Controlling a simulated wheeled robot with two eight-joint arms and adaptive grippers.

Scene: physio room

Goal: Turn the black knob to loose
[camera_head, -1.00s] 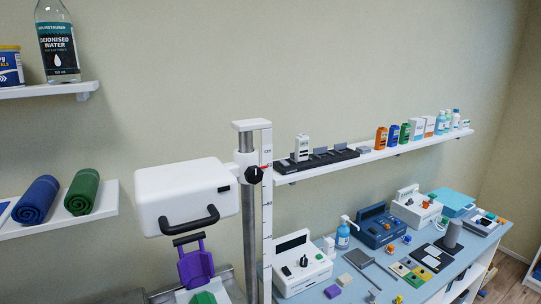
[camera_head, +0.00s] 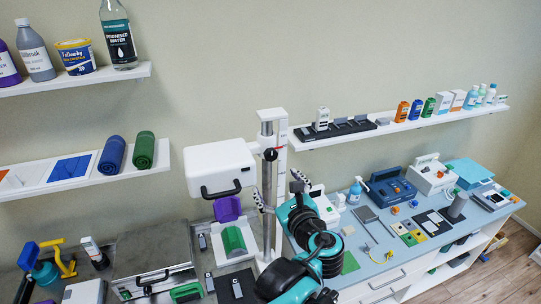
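The black knob (camera_head: 270,154) sits on the white clamp of the upright metal post (camera_head: 267,185), right of the white box with a black handle (camera_head: 219,168). It is small, and its turn setting cannot be read. My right gripper is not in view.
A white ruled scale (camera_head: 281,190) stands close beside the post. The blue bench (camera_head: 372,266) at right holds several devices and bottles. Shelves line the wall.

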